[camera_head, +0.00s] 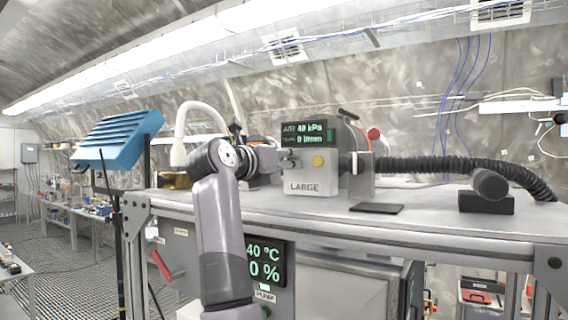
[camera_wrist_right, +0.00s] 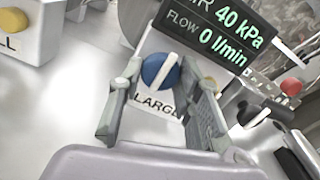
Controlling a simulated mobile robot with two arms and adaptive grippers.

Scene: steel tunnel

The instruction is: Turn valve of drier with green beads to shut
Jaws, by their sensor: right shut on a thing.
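A grey box labelled LARGE (camera_head: 310,186) stands on the bench, with a display (camera_head: 308,132) reading 40 kPa and 0 l/min above it. In the right wrist view, a round blue knob with a grey bar handle (camera_wrist_right: 158,69) is on the face of this box (camera_wrist_right: 152,46). My right gripper (camera_wrist_right: 160,78) has a finger on each side of the knob and is shut on it. In the head view, my right gripper (camera_head: 276,158) is at the box's left side and hides the knob. No drier with green beads can be made out. My left gripper is not in view.
A black corrugated hose (camera_head: 460,165) runs along the bench (camera_head: 430,215) at right. A black pad (camera_head: 377,208) lies in front. A lower display (camera_head: 265,262) and a red lever (camera_head: 162,264) are below.

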